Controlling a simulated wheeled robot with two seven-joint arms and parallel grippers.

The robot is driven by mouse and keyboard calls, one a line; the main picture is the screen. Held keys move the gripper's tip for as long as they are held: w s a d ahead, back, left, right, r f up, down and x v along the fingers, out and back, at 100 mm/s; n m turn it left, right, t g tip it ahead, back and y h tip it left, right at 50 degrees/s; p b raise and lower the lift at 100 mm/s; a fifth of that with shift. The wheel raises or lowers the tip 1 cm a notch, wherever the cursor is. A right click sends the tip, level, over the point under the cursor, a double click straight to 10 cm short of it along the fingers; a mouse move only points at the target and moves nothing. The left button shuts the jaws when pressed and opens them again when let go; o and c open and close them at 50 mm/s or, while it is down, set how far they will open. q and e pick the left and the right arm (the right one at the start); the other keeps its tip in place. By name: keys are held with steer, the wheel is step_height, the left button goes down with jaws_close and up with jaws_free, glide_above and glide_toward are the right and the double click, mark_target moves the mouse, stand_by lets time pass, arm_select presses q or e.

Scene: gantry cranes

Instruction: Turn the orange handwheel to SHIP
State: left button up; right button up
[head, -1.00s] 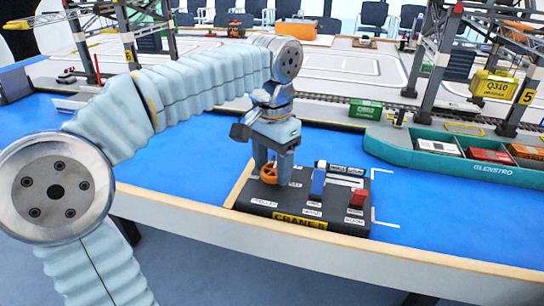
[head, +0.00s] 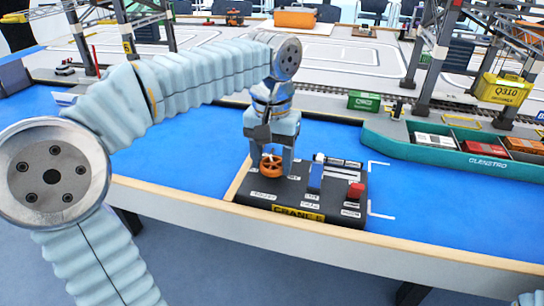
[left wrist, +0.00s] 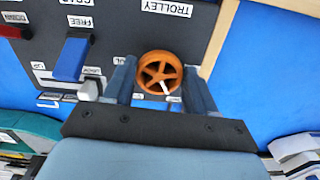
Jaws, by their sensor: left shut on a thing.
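The orange handwheel (head: 271,165) stands at the left of the black control box labelled CRANE (head: 283,196). My left gripper (head: 270,160) points down at it and is shut on it. In the left wrist view the orange handwheel (left wrist: 154,78) lies between the two fingers of my left gripper (left wrist: 160,84), with a pale handle or pointer on its lower right. A TROLLEY label shows on the box above the wheel in that view. I cannot make out a SHIP label. My right gripper is not in view.
Beside the wheel are a blue lever (head: 316,172) and a red control (head: 355,191). A green ship (head: 420,147) with containers lies to the right on the blue surface. A yellow Q310 container (head: 506,90) hangs from a crane. Blue surface left of the box is clear.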

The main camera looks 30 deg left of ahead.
mark_target(272, 164)
arm_select(q)
steer(key=o, duration=1.1)
steer(key=shift+c, duration=0.2)
step_height(272, 164, up, 14)
steer(key=shift+f, duration=0.1)
